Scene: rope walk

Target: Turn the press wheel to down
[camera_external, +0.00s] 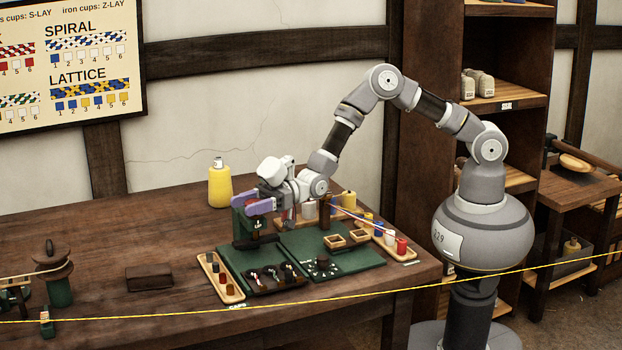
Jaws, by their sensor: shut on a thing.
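The press (243,228) is a small dark green upright frame at the left end of the green board on the table. My gripper (250,203) is at the top of the press, its purple fingers reaching left over it. The jaws are shut on the press wheel, which they and the press top largely hide. I cannot make out the wheel's angle or its marks. A dark flat part (248,242) of the press shows low down, near the board.
A dark tray (276,279) and a dial (321,267) sit on the green board (358,262). Trays of coloured spools stand left (221,278) and right (393,248). A yellow bottle (220,187) stands behind. A yellow rope (200,314) crosses the front. The table's left middle is mostly clear.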

